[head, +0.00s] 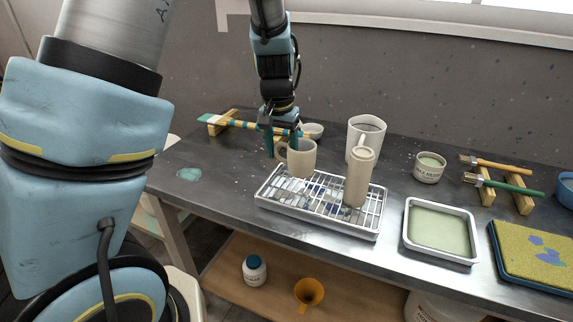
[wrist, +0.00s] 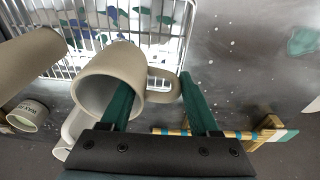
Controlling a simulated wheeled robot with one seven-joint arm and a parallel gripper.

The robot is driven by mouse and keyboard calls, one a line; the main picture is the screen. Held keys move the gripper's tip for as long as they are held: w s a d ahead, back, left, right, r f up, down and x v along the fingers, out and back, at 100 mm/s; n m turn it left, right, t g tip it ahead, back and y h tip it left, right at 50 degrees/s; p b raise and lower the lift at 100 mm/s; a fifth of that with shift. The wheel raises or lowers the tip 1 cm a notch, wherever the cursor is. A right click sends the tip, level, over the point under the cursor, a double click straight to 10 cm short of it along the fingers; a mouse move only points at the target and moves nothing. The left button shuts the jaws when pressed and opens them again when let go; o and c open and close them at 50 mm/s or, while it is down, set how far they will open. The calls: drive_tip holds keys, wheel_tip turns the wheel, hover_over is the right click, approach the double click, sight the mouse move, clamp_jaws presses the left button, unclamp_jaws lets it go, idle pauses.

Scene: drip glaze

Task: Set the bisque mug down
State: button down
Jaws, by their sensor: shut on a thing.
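The bisque mug (head: 302,158) is plain beige and looks upright over the left part of the wire rack (head: 328,222). I cannot tell whether its base touches the wires. My gripper (head: 284,143) comes down from above at the mug's left, handle side. In the wrist view, my gripper (wrist: 160,100) has one green finger reaching into the mug's mouth and the other outside its handle, so it is shut on the mug (wrist: 105,72). The mug's far side and base are hidden there.
A tall beige cylinder (head: 358,185) stands on the rack's right part, close to the mug. Behind are a large pale pitcher (head: 366,130) and a small white bowl (head: 313,130). A glaze jar (head: 429,170) and green-filled tray (head: 408,240) sit right.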

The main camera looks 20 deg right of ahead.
sight(282, 160)
drive_tip(key=shift+f, duration=2.05)
drive_tip(key=shift+f, duration=0.1)
drive_tip(key=shift+c, duration=0.6)
unclamp_jaws()
wheel_tip(282, 160, up, 12)
drive_tip(key=s+a, duration=0.1)
drive_tip(key=shift+b, duration=0.35)
drive_tip(key=s+a+f+n, duration=0.2)
drive_tip(key=a+n, duration=0.1)
drive_tip(key=a, duration=1)
drive_tip(key=s+a+f+n, duration=0.2)
drive_tip(key=s+a+n, duration=0.1)
drive_tip(key=a, duration=1)
drive_tip(key=shift+s+f+n+t+y, duration=0.15)
drive_tip(key=shift+s+n+t+y, duration=0.2)
drive_tip(key=shift+n, duration=0.35)
